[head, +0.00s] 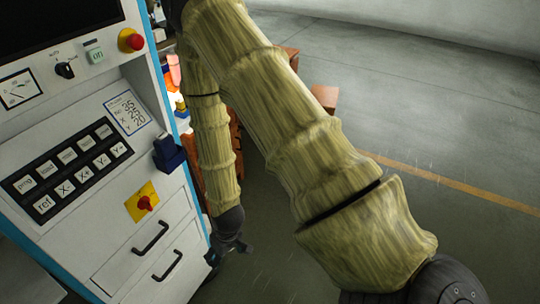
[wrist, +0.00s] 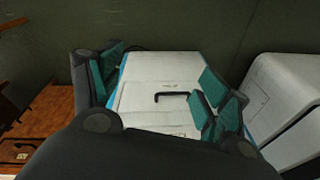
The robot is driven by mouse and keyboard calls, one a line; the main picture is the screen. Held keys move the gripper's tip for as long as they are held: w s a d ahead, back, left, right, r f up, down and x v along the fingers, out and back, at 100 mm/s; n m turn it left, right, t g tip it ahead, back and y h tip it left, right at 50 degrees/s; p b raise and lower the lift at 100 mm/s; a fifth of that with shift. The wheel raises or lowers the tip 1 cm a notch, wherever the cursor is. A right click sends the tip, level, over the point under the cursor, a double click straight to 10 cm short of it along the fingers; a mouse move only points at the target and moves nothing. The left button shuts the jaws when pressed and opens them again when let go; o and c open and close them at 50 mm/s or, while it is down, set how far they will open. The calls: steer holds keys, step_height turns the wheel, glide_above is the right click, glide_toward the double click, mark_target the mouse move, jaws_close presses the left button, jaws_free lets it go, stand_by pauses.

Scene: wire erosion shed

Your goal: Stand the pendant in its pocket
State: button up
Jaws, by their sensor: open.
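A small dark block with a blue lower part (head: 168,152) sits on the right edge of the white machine cabinet in the head view. I cannot tell whether it is the pocket alone or the pendant in it. No other thing is clearly the pendant. My gripper (head: 234,245) hangs low beside the cabinet's drawers, below and right of that block. In the wrist view my gripper (wrist: 160,88) has its teal-padded fingers spread with nothing held between them. A white cabinet face with a black handle (wrist: 172,95) shows beyond the fingers.
The cabinet carries a button panel (head: 68,172), a red stop knob (head: 131,40) and drawer handles (head: 150,237). Reddish-brown boxes (head: 325,97) stand behind my arm. A white rounded housing (wrist: 290,100) and brown wooden furniture (wrist: 45,120) flank the wrist view. Floor at right is clear.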

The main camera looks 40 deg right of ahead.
steer(key=s+f, duration=0.4)
steer(key=s, duration=0.6)
steer(key=s+d+f+m+g+h, duration=0.1)
steer(key=s+f, duration=0.3)
steer(key=s, duration=0.6)
steer(key=shift+d, duration=0.1)
